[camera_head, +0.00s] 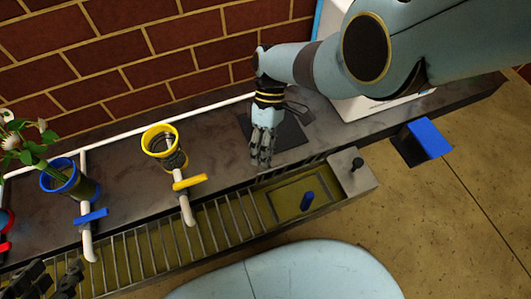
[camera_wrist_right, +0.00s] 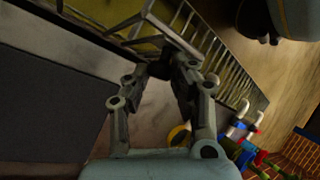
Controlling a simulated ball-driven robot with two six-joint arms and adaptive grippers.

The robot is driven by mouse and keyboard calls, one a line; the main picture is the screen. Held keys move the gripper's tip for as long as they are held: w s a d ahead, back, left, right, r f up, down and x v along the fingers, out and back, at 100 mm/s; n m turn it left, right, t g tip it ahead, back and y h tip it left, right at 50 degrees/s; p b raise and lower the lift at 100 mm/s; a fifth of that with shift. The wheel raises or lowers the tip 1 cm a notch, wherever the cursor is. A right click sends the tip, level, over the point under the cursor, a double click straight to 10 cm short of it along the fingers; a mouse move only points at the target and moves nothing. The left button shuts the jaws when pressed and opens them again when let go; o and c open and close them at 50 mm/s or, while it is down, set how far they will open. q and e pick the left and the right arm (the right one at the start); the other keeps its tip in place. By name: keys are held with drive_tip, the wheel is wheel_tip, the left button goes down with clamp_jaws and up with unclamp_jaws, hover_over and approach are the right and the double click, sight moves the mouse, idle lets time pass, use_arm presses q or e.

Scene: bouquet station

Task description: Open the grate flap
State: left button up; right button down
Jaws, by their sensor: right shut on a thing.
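The grate flap (camera_head: 287,188) is a framed section at the right end of the barred grate over the trough. It appears to lie level with the grate. My right gripper (camera_head: 260,160) reaches down at the trough's back edge, beside the flap. In the right wrist view my right gripper (camera_wrist_right: 172,70) has its fingertips together at a grey edge bar of the grate flap (camera_wrist_right: 183,45). The exact contact is partly hidden by the fingers. My left gripper (camera_head: 45,280) shows only in part at the lower left, dark against the grate, its opening unclear.
A blue peg (camera_head: 307,200) shows within the flap's frame. A grey block with a dark knob (camera_head: 357,164) closes the trough's right end. Yellow (camera_head: 161,139) and blue (camera_head: 59,178) ringed holders with taps stand on the counter (camera_head: 215,125). A blue block (camera_head: 428,138) projects at right.

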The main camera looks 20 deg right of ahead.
drive_tip(key=shift+w+d+f, duration=0.1)
drive_tip(key=shift+d+f, duration=0.15)
drive_tip(key=shift+d, duration=0.1)
drive_tip(key=c, duration=1.1)
unclamp_jaws()
drive_tip(key=shift+a, duration=0.2)
drive_tip(key=shift+r, duration=0.15)
drive_tip(key=v, duration=1.1)
drive_tip(key=shift+w+r, duration=0.15)
drive_tip(key=shift+r, duration=0.15)
